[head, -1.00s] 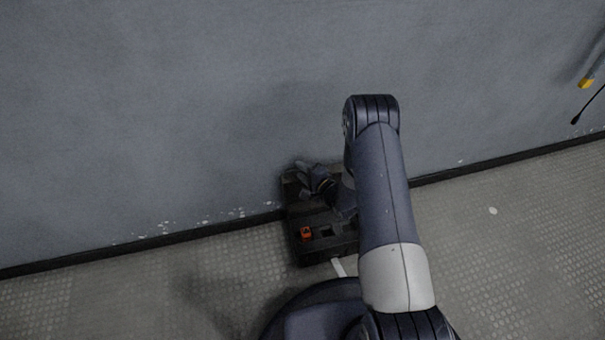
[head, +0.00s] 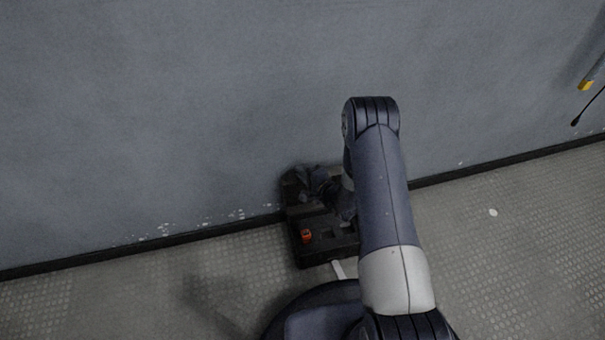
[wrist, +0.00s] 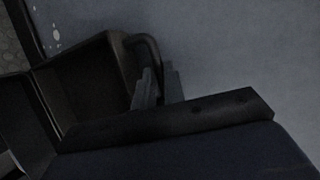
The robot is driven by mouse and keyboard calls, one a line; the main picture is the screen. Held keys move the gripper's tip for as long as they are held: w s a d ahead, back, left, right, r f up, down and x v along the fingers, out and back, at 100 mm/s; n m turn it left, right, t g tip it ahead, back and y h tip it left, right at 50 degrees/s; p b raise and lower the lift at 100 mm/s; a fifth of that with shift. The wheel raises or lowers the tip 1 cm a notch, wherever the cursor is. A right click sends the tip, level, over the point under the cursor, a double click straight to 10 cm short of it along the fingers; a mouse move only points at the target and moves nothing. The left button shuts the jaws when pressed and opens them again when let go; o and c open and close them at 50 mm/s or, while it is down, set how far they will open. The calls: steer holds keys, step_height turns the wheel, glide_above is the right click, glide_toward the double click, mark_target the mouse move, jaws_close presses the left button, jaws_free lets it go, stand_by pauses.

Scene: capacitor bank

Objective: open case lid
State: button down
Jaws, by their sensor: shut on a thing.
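The dark case (head: 318,246) stands on the floor against the wall in the head view, with its lid (head: 291,185) raised at the back. An orange-red item (head: 306,236) lies in its base. My gripper (head: 312,182) is at the raised lid, partly hidden by my arm. In the wrist view the lid (wrist: 90,85) shows its dark inner side, with a handle (wrist: 148,50) at its edge. My gripper's fingers (wrist: 158,86) are shut at this handle edge. The exact grip is dim and hard to make out.
The grey wall (head: 180,110) rises right behind the case. The patterned floor (head: 480,235) is clear to both sides. A yellow-tipped tool (head: 586,85) and a thin black rod (head: 588,108) show at the far right.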

steer(key=shift+s+d+f, duration=0.1)
steer(key=shift+s+d, duration=0.1)
steer(key=shift+s, duration=0.9)
steer(key=shift+s+d+f, duration=0.1)
steer(key=shift+s+d, duration=0.1)
steer(key=shift+s, duration=0.85)
steer(key=c, duration=1.5)
jaws_free()
steer(key=shift+w, duration=0.1)
steer(key=shift+r, duration=0.15)
steer(key=p+v, duration=0.3)
steer(key=v, duration=0.7)
steer(key=shift+s+d+r, duration=0.15)
steer(key=shift+s+d, duration=0.1)
steer(key=shift+s, duration=0.05)
